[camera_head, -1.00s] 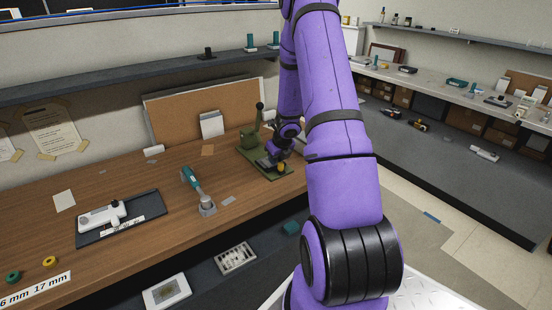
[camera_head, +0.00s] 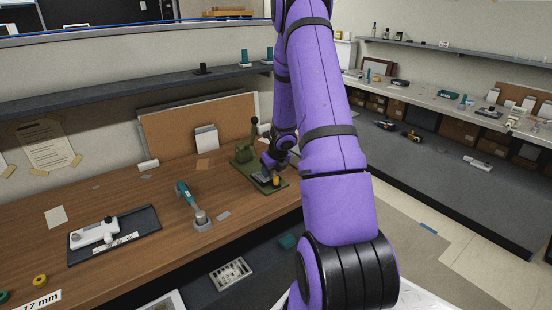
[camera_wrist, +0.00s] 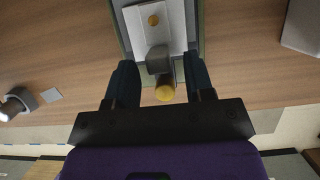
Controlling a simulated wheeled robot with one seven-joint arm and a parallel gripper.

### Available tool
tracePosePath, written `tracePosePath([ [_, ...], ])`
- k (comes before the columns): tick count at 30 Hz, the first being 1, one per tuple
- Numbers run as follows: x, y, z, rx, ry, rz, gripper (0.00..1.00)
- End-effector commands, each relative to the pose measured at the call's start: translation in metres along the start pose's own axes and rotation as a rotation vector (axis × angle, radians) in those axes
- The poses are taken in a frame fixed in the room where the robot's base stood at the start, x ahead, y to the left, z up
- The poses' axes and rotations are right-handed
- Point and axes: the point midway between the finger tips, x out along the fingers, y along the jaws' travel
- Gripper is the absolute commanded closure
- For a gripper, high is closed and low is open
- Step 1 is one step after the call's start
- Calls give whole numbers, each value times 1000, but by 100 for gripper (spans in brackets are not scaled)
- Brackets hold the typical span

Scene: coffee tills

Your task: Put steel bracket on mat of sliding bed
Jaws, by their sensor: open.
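The sliding bed (camera_head: 284,186) belongs to a green press with a lever (camera_head: 252,135) on the wooden bench. In the wrist view, its green edge (camera_wrist: 199,30) frames a pale grey mat (camera_wrist: 178,18). A light grey piece, apparently the steel bracket (camera_wrist: 158,36), lies over the mat, with an orange round spot and a darker grey block at its near end. My gripper (camera_wrist: 160,62) is open, its dark fingers on either side of the block, with gaps visible. A yellow knob (camera_wrist: 165,92) lies between the fingers. In the head view, my gripper (camera_head: 267,177) partly hides the bed.
A teal-handled tool on a grey base (camera_head: 200,219) stands left of the press. A dark tray (camera_head: 142,220) holding a white device lies farther left. A cork board (camera_head: 180,122) leans behind.

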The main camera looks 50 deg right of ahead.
Motion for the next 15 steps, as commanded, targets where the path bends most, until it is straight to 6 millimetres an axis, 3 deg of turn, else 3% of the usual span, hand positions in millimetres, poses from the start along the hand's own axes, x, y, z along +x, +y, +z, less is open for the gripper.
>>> tracePosePath([
  [15,-89,1,1,-3,-2,0,52],
])
